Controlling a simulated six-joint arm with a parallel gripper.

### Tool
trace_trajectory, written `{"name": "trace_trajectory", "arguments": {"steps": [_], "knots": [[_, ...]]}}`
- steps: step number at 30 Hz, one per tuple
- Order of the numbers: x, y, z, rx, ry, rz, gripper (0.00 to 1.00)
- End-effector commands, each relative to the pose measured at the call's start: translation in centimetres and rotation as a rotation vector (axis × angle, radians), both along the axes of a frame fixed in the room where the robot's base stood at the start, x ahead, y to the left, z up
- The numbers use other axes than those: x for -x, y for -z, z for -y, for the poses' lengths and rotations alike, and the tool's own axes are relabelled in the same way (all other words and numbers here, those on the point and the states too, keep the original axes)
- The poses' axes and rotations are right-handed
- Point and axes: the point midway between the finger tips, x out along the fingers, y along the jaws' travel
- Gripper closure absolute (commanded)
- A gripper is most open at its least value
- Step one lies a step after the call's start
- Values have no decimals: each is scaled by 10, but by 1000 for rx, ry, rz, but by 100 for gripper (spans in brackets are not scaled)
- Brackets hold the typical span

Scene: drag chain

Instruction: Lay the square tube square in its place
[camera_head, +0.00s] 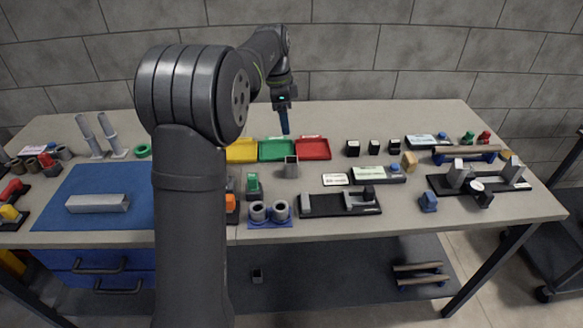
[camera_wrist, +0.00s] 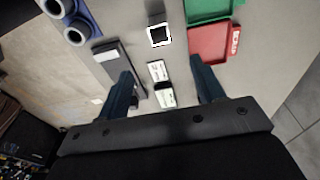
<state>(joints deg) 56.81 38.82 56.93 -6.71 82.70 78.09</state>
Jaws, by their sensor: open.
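A long grey square tube (camera_head: 97,203) lies on the blue mat (camera_head: 75,180) at the left of the table, slightly skewed to the mat's edges. A short grey square piece with an open top (camera_head: 291,167) stands upright in front of the red and green trays; its square mouth also shows in the wrist view (camera_wrist: 158,35). My gripper (camera_head: 284,131) hangs above the back middle of the table, over the trays, far from the long tube. In the wrist view its two dark fingers (camera_wrist: 161,68) are spread, with nothing between them.
Yellow, green (camera_head: 276,150) and red (camera_head: 312,149) trays stand mid-table. In front are a blue base with two grey rings (camera_head: 269,222) and a black fixture (camera_head: 340,204). Two upright grey posts (camera_head: 112,134) stand behind the mat.

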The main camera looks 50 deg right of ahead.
Motion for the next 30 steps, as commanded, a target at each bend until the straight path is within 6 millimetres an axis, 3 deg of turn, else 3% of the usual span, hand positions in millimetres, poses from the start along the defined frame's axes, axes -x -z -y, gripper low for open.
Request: {"name": "trace_trajectory", "arguments": {"steps": [5, 18, 30], "knots": [[1, 20, 2, -3, 19, -6, 38], [10, 109, 9, -2, 17, -4, 38], [13, 139, 11, -3, 16, -4, 38]]}}
